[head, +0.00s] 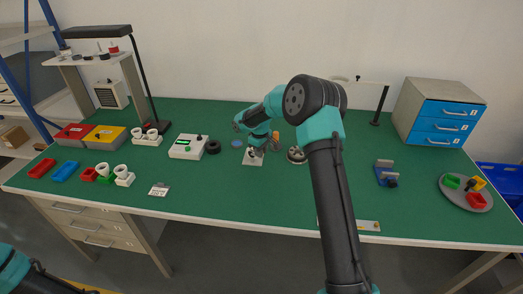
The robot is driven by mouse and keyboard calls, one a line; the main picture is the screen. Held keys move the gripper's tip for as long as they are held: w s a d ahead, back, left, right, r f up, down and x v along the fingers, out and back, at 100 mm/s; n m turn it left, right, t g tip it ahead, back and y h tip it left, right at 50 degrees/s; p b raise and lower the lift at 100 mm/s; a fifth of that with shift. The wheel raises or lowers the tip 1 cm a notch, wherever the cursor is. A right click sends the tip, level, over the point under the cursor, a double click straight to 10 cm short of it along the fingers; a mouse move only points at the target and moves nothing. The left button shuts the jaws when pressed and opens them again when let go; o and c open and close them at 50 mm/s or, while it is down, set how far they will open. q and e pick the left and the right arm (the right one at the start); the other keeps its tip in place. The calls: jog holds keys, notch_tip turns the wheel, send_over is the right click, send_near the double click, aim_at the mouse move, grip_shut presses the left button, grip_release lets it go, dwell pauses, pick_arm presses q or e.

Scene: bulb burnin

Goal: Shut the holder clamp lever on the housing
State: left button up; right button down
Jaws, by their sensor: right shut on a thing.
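My right arm reaches across the table, and its gripper (257,149) is low over a pale square plate (249,162) at the table's middle. The gripper is shut on a small dark thing there, largely hidden by the fingers. I cannot tell its shape, or whether it is the clamp lever. A round metallic part with a dark rim (296,155) stands just right of the plate, apart from the gripper. A blue clamp-like fixture (386,174) with grey jaws and a dark knob stands further right. Part of my left arm shows at the lower left; its gripper is out of view.
A white box with buttons (188,147) and a black ring (213,146) stand left of the plate. Red (73,134) and yellow (105,138) bins are at far left. A drawer cabinet (410,107) and a grey round tray (454,197) are at right.

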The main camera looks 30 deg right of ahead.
jog(key=m, duration=0.1)
jog(key=a+m, duration=0.1)
jog(key=m, duration=0.2)
jog(key=shift+s+a+m, duration=0.25)
jog(key=shift+a+m, duration=0.4)
jog(key=shift+m, duration=0.5)
jog(key=shift+a+m, duration=0.3)
jog(key=shift+m, duration=0.55)
jog(key=c, duration=1)
grip_release()
jog(key=shift+r, duration=0.1)
jog(key=r, duration=1.1)
jog(key=a+r, duration=0.1)
jog(key=r, duration=0.5)
jog(key=shift+w+r, duration=0.1)
jog(key=shift+w, duration=0.05)
